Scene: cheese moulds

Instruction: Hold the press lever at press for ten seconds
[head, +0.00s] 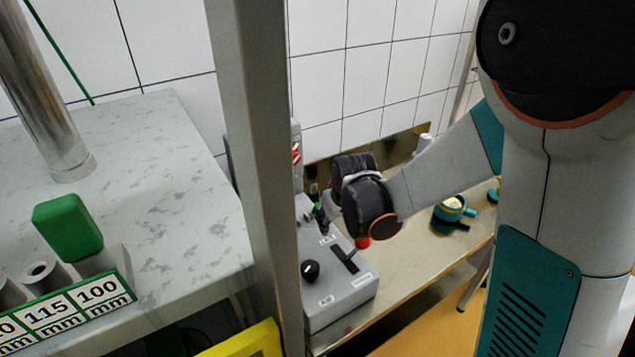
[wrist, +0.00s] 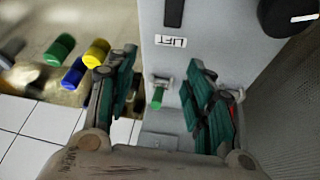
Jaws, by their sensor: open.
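The grey control box (head: 335,300) stands on the bench and has a black slot (head: 344,260). A lever with a red ball (head: 363,243) rises beside the slot, just below my wrist in the head view. My gripper (head: 320,210) is at the back of the box, partly hidden by my wrist. In the wrist view my gripper (wrist: 162,68) is open, its fingers apart with no lever between them. A label reading LIFT (wrist: 171,41) sits below the slot end (wrist: 174,12). A small green-tipped part (wrist: 157,97) shows between the fingers. The lever is not seen in the wrist view.
A black knob (head: 311,271) is on the box. A grey post (head: 255,150) stands in front on the left. A marbled counter (head: 150,140) holds a green block (head: 68,226). Blue and yellow items (head: 452,212) lie on the bench to the right.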

